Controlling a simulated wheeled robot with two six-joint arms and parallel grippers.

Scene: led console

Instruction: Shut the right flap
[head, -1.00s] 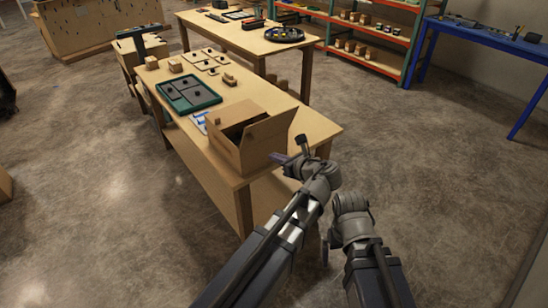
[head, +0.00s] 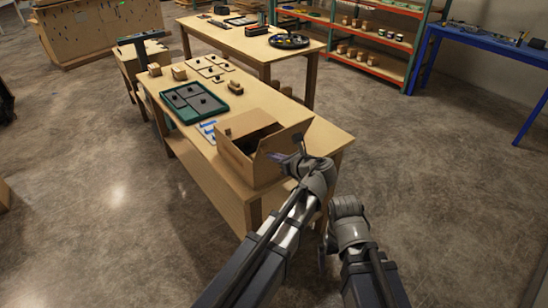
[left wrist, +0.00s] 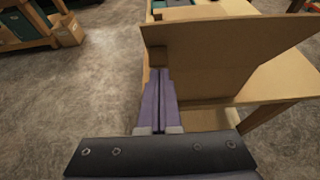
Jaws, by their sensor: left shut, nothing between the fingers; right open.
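An open brown cardboard box (head: 236,160) stands at the near end of the wooden table. Its right flap (head: 284,146) stands up and leans outward on the side facing my arms; the dark inside shows behind it. The flap also fills the upper right of the left wrist view (left wrist: 225,55). My left gripper (head: 279,158) is shut and empty at the flap's outer face. Its purple fingertips (left wrist: 158,72) overlap the flap's left edge; I cannot tell whether they touch. My right gripper (head: 324,250) is open and empty, low beside the table, partly hidden by its arm.
A green tray (head: 170,101) with dark grey compartments, blue-and-white pieces (head: 207,128) and small wooden blocks (head: 179,72) lie on the table behind the box. A second wooden table (head: 241,42) stands further back. The floor on the right is clear.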

